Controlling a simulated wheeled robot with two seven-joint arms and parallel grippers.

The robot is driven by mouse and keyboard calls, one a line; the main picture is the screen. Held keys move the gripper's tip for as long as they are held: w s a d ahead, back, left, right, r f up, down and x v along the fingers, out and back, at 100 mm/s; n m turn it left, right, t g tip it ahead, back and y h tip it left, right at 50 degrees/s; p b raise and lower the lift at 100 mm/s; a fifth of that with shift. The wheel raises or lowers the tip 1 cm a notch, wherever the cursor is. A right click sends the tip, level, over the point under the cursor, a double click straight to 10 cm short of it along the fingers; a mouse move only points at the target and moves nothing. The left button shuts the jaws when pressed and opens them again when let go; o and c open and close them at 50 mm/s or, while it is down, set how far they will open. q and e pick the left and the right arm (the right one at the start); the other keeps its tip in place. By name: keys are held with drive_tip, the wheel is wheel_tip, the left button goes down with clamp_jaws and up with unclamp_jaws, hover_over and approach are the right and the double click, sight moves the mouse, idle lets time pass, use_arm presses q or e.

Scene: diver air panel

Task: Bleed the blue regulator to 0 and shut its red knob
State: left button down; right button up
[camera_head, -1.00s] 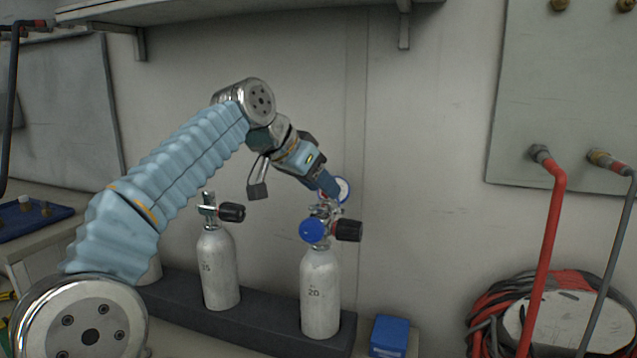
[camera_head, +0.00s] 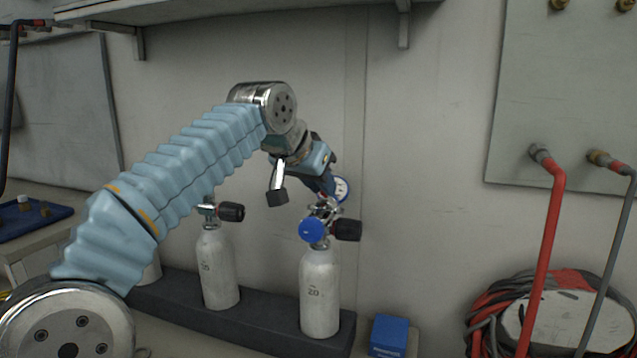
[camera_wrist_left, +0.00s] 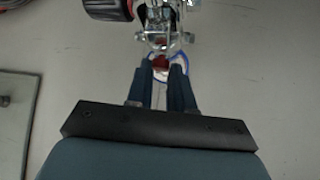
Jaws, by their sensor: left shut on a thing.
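The blue regulator (camera_head: 312,229) is mounted on the valve of the grey cylinder marked 20 (camera_head: 320,290). Its white, blue-rimmed gauge (camera_head: 342,188) sits behind the fingers of my left gripper (camera_head: 326,198); I cannot read its needle. That knob is hidden in the head view. The cylinder's black valve handwheel (camera_head: 347,230) sticks out to the right. My right gripper is not in view.
A second cylinder (camera_head: 217,265) with a black knob (camera_head: 231,212) stands to the left in the same dark rack (camera_head: 265,325). A blue box (camera_head: 389,336) lies right of the rack. Red and grey hoses (camera_head: 553,250) hang at the right.

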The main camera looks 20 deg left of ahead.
use_arm(q)
drive_tip(key=n+y, duration=0.2)
drive_tip(key=n, duration=0.1)
drive_tip(key=d+n+y, duration=0.1)
drive_tip(key=n+y, duration=0.1)
drive_tip(key=n, duration=0.1)
drive_tip(key=shift+d+y, duration=0.2)
drive_tip(key=shift+y, duration=0.2)
drive_tip(key=n+y, duration=0.1)
drive_tip(key=n, duration=0.1)
drive_tip(key=n+g+y, duration=0.1)
drive_tip(key=n, duration=0.1)
drive_tip(key=n+g+y, duration=0.1)
drive_tip(key=n+y, duration=0.1)
drive_tip(key=shift+w+d, duration=0.3)
drive_tip(key=shift+d, duration=0.05)
drive_tip(key=shift+n, duration=0.3)
drive_tip(key=c, duration=1)
unclamp_jaws()
